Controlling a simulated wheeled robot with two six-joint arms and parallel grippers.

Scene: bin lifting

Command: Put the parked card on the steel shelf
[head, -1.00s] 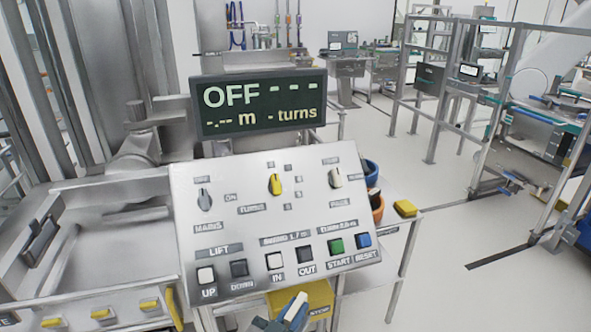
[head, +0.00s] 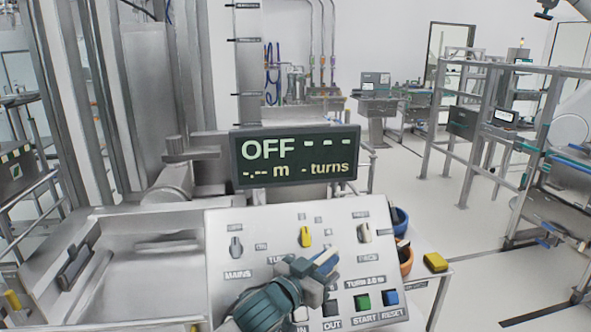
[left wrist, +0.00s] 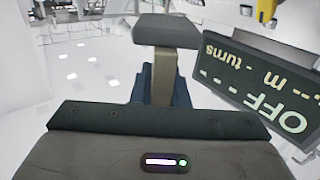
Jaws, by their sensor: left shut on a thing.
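My left gripper (head: 318,268) is raised in front of the control panel and covers part of its middle. It is shut on a small pale grey thing, which appears to be the card (head: 325,257). In the left wrist view the card (left wrist: 166,31) shows as a dark grey flat top with a paler stem between blue fingers. It is clear of any surface as far as I can tell. The steel shelf seems to be the narrow ledge (head: 428,290) right of the panel. My right gripper is out of view.
The control panel (head: 225,285) stands close in front, with the display (head: 295,156) above it reading OFF. Open floor (head: 480,235) lies to the right.

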